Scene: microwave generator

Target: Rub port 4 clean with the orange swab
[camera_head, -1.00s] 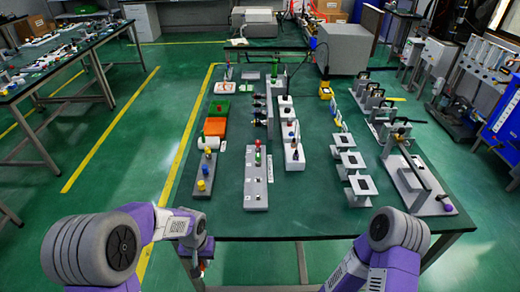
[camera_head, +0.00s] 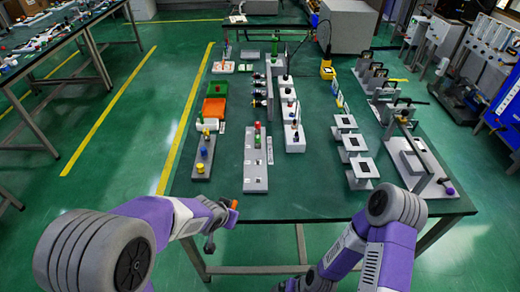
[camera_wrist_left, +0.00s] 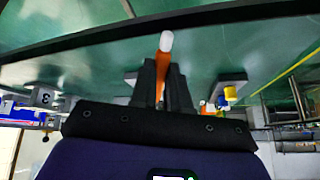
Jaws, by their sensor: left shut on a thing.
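My left gripper (camera_head: 229,207) is shut on the orange swab (camera_head: 234,204), just off the near edge of the table at the left. In the left wrist view the swab (camera_wrist_left: 164,66) stands out between the dark fingers (camera_wrist_left: 163,88), its white tip clear and touching nothing. A number 3 shows on a grey block (camera_wrist_left: 43,97) at the left of that view. I cannot read a number 4 anywhere, so I cannot tell which port is port 4.
The green table (camera_head: 305,196) holds a long grey block (camera_head: 256,178) with coloured knobs, a block with yellow and blue knobs (camera_head: 203,160), an orange tray (camera_head: 214,107) and several grey stands (camera_head: 362,168) with dark squares. The table's front strip is mostly clear.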

